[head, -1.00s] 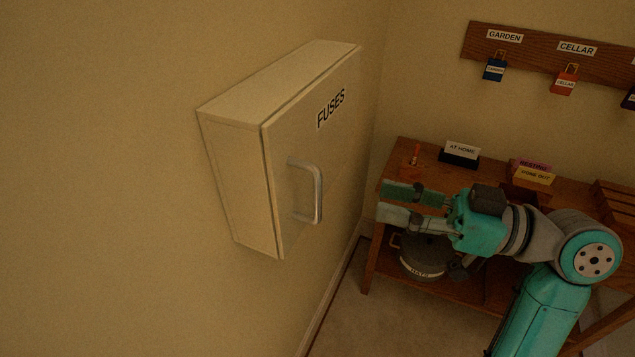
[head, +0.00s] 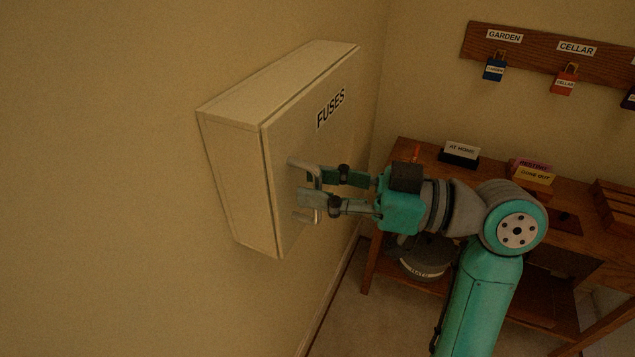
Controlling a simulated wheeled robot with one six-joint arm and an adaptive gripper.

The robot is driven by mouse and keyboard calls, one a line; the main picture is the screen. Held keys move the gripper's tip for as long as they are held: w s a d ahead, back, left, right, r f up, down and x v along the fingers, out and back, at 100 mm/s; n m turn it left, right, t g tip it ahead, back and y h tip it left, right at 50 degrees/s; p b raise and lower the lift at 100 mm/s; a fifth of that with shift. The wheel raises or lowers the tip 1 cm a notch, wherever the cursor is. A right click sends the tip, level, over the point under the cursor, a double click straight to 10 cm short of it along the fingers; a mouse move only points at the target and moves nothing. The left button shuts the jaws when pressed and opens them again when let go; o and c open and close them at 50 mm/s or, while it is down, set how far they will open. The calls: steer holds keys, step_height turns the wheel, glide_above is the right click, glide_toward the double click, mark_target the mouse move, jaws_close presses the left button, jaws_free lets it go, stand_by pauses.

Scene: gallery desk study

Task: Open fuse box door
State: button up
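The cream fuse box (head: 237,175) hangs on the left wall. Its door (head: 337,135), labelled FUSES, is closed. A pale D-shaped handle (head: 302,163) stands out from the door; its middle is partly hidden by my fingers. My gripper (head: 311,187) is at the handle, reaching in from the right. Its two fingers are apart, one nearer and lower, the other farther and higher, with the handle's bar around their tips. I cannot tell whether the fingers touch the bar.
A wooden desk (head: 402,152) stands at right, holding an AT HOME sign (head: 460,151) and a yellow sign (head: 534,176). A key rack (head: 537,52) with coloured tags hangs above. Floor below the box is clear.

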steer(key=shift+a, duration=0.3)
jaws_close()
